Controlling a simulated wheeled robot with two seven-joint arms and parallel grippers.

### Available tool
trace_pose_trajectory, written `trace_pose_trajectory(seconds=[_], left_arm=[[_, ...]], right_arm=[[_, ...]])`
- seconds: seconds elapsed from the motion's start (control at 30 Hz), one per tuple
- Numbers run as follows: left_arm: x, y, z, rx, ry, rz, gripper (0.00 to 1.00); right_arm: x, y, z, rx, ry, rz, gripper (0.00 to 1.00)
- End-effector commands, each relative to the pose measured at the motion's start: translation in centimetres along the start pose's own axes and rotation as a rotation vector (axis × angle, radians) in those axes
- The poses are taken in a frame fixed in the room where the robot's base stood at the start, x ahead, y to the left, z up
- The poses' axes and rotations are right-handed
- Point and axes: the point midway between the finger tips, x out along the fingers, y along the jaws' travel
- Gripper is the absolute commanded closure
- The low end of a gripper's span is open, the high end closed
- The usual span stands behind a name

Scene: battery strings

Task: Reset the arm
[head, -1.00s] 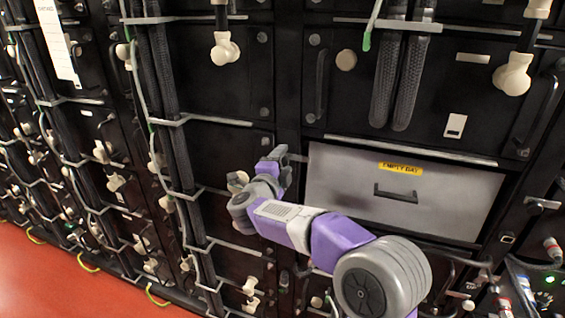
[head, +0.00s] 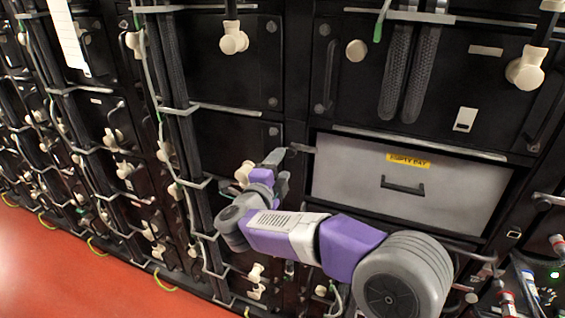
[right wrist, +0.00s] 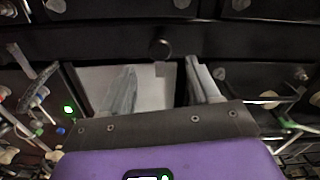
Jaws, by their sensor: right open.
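My right arm, purple, white and grey, reaches up from the lower right of the head view. My right gripper (head: 277,165) is in front of the black rack, just left of the grey "EMPTY BAY" panel (head: 350,178). In the right wrist view my right gripper (right wrist: 162,84) shows two grey fingers spread apart with nothing between them. A pale grey panel lies behind them. My left gripper is not in view.
Black battery cabinets (head: 230,75) with cream connectors (head: 233,38) and thick black cables (head: 408,70) fill the wall around my right arm. Metal brackets stick out from it. A green-lit device (head: 545,285) is at lower right. Red floor (head: 60,265) is free at lower left.

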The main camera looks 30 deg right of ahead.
Motion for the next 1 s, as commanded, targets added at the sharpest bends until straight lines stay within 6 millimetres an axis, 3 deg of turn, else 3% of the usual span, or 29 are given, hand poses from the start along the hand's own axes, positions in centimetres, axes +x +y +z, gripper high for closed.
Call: trace_pose_trajectory(seconds=[0.4, 0.47, 0.57, 0.67, 0.8, 0.87, 1.0], left_arm=[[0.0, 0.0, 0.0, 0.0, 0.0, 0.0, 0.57], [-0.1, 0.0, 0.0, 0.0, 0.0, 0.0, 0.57], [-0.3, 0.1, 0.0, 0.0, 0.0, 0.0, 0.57], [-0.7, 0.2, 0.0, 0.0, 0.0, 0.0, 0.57], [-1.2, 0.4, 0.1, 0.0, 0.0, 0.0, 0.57], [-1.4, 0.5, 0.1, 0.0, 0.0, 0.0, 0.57], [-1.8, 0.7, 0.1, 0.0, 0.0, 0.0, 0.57]], right_arm=[[0.1, 0.2, 0.1, -0.006, -0.004, 0.0, 0.39], [0.1, 0.8, 0.8, -0.032, -0.023, 0.0, 0.39], [0.5, 3.5, 3.2, -0.142, -0.103, -0.002, 0.39], [0.4, 8.7, 6.8, -0.321, -0.252, 0.01, 0.39], [-1.5, 18.4, 11.1, -0.588, -0.517, 0.063, 0.39], [-2.9, 22.7, 12.1, -0.688, -0.634, 0.096, 0.39], [-7.7, 32.4, 12.7, -0.887, -0.915, 0.189, 0.39]])
